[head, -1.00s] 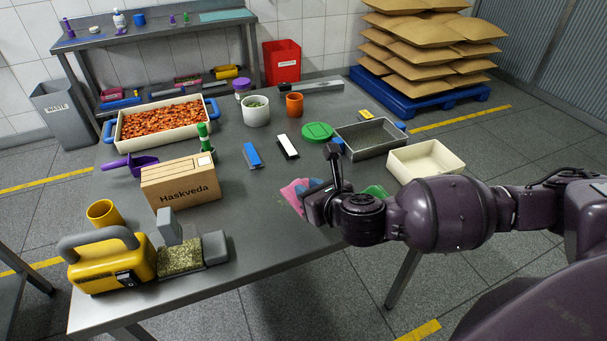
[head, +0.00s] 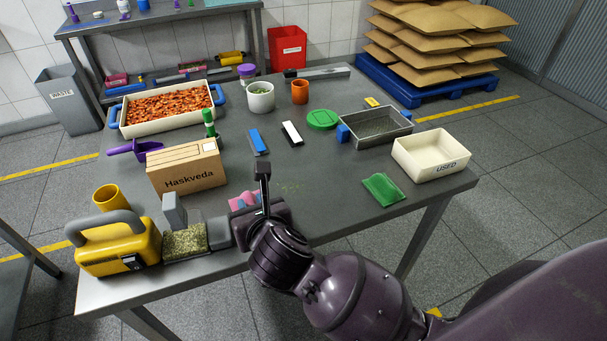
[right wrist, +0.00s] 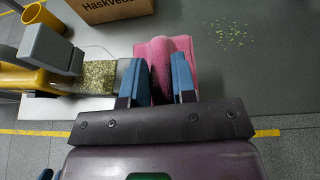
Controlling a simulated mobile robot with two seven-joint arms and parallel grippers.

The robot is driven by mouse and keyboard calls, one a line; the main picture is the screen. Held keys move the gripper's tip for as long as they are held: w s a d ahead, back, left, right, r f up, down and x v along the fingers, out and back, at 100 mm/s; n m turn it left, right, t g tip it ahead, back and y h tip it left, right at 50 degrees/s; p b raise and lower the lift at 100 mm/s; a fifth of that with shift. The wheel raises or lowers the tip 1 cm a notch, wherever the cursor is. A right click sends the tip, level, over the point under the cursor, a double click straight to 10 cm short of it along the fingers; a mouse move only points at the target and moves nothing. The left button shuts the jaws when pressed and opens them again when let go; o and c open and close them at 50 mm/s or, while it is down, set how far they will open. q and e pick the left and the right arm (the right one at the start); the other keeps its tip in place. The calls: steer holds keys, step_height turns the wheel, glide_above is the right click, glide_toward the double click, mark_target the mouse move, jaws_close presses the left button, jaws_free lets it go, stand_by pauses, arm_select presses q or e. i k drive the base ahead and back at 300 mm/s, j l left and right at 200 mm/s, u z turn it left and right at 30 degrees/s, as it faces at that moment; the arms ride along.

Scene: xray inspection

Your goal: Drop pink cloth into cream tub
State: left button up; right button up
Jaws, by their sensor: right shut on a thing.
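In the head view the body of my right gripper (head: 252,208) hides part of the cloth. I cannot tell how far the cloth is above the table. The cream tub (head: 433,168), marked USED, stands at the table's right end, well to the right of the gripper. Its inside looks empty. My left gripper is out of view.
A green cloth (head: 383,188) lies in front of the tub, and a grey metal tray (head: 377,140) stands behind it. The Haskveda box (head: 187,170) and yellow machine (head: 117,247) are at left. Crumbs (right wrist: 232,35) lie on otherwise clear tabletop right of the gripper.

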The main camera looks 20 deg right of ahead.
mark_target(434, 162)
steer(key=z, duration=0.75)
